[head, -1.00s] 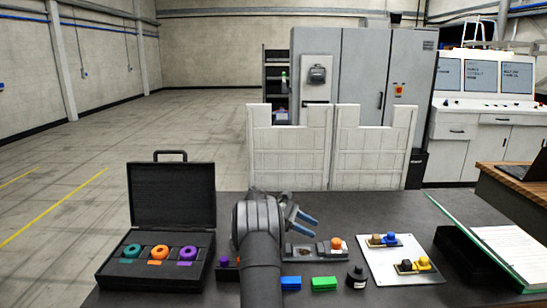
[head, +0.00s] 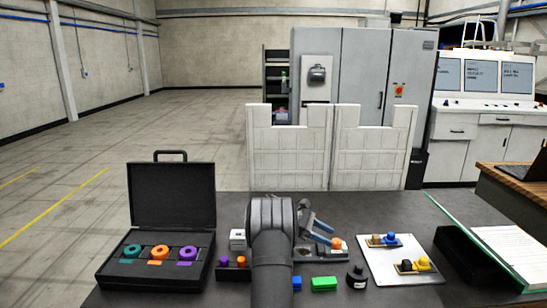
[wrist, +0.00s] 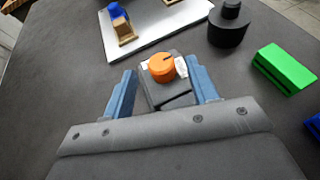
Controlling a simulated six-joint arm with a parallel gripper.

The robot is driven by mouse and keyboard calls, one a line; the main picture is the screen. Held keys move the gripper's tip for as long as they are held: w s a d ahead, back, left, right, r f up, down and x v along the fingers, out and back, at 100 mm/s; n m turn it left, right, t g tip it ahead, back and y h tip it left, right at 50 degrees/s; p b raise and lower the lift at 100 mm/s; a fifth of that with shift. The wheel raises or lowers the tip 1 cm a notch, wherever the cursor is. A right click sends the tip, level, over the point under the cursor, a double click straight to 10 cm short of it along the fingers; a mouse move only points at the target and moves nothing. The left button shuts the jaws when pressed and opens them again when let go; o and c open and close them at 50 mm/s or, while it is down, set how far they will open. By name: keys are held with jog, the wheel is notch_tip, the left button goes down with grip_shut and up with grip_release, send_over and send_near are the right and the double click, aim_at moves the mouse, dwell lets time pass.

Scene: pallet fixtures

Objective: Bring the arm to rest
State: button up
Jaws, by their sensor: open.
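My gripper (head: 326,234) is open, its two blue fingers apart, above the grey fixture with an orange knob (head: 337,243). In the wrist view the orange knob (wrist: 162,67) shows ahead of the gap between the fingertips (wrist: 163,85). Nothing is seen held between the fingers. My arm covers part of the table and of the fixture row in the head view.
An open black case (head: 112,272) with several coloured rings stands at the left. Green (head: 324,284) and blue blocks and a black bottle-like piece (head: 357,277) lie in front. A white plate (head: 381,267) with fixtures is at right. White panels (head: 290,160) stand behind.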

aim_at(337, 241)
jog(key=x, duration=0.5)
jog(key=shift+s+d+f, duration=0.1)
jog(key=shift+d+f, duration=0.05)
jog(key=shift+d, duration=0.15)
jog(key=shift+a+n+t, duration=0.25)
jog(key=shift+n+t, duration=0.45)
jog(key=shift+t, duration=0.1)
jog(key=n+t, duration=0.6)
jog(key=t, duration=0.1)
jog(key=shift+y, duration=0.3)
jog(key=v, duration=1)
jog(key=shift+a, duration=0.25)
